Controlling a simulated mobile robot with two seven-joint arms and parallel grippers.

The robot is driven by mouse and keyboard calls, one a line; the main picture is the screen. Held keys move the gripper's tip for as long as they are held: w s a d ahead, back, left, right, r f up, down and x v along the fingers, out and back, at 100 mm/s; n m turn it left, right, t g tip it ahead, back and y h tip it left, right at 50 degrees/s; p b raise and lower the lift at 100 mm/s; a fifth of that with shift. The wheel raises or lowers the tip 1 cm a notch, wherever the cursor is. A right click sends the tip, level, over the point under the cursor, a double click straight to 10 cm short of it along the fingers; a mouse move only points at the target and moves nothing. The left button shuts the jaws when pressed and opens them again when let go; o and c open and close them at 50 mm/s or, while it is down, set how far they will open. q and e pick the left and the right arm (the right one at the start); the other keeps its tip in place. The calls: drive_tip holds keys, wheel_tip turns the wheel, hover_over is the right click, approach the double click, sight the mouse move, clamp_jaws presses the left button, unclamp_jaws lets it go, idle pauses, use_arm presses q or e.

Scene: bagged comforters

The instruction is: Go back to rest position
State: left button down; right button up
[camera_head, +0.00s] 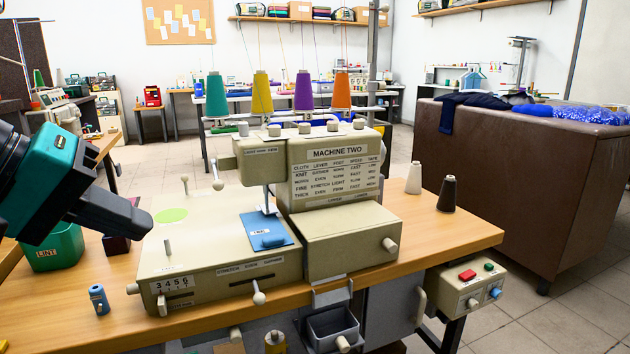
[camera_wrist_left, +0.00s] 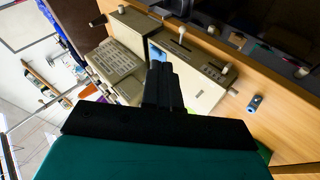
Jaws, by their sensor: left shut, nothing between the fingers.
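My left gripper (camera_head: 138,222) comes in from the left in the head view, with a teal and black body. Its dark fingers are together and empty, above the left end of the sewing machine (camera_head: 340,190) labelled "MACHINE TWO". In the left wrist view my left gripper (camera_wrist_left: 162,68) shows its fingers closed side by side, with the machine (camera_wrist_left: 195,75) beyond them. A blue cloth piece (camera_head: 264,231) lies on the machine bed under the needle. I cannot tell the exact gap between fingers and machine. My right gripper is not in view.
The wooden table (camera_head: 440,235) carries the machine, a blue spool (camera_head: 99,299), a green bin (camera_head: 55,248) and two thread cones (camera_head: 447,194). Coloured cones (camera_head: 262,95) stand behind. A brown counter (camera_head: 520,180) is at right. Tiled floor (camera_head: 560,320) is open between.

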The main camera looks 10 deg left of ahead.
use_arm(q)
drive_tip(key=w+d+f+n+g+h, duration=0.1)
drive_tip(key=d+f+n+g+h, duration=0.2)
drive_tip(key=d+n+h, duration=0.8)
drive_tip(key=w+a+f+n+t+y, duration=0.1)
drive_tip(key=w+f+n+t+y, duration=0.35)
drive_tip(key=n, duration=1.05)
drive_tip(key=w+a+f+n+t, duration=0.1)
drive_tip(key=w+f+n+t, duration=0.1)
drive_tip(key=f+n+t, duration=0.9)
wheel_tip(320, 180, down, 8)
drive_tip(key=s+a+n+g+y, duration=0.15)
drive_tip(key=n+g+y, duration=0.4)
drive_tip(key=n, duration=1.05)
drive_tip(key=s+d+f+n+g+y+p, duration=0.2)
drive_tip(key=s+d+f+n+g+y, duration=0.15)
drive_tip(key=s+f+n, duration=0.9)
drive_tip(key=w+a+r+m+y+p, duration=0.1)
drive_tip(key=a+r+p, duration=0.2)
drive_tip(key=r+p, duration=0.6)
drive_tip(key=p, duration=0.5)
drive_tip(key=shift+a+m, duration=0.25)
drive_tip(key=shift+m, duration=0.1)
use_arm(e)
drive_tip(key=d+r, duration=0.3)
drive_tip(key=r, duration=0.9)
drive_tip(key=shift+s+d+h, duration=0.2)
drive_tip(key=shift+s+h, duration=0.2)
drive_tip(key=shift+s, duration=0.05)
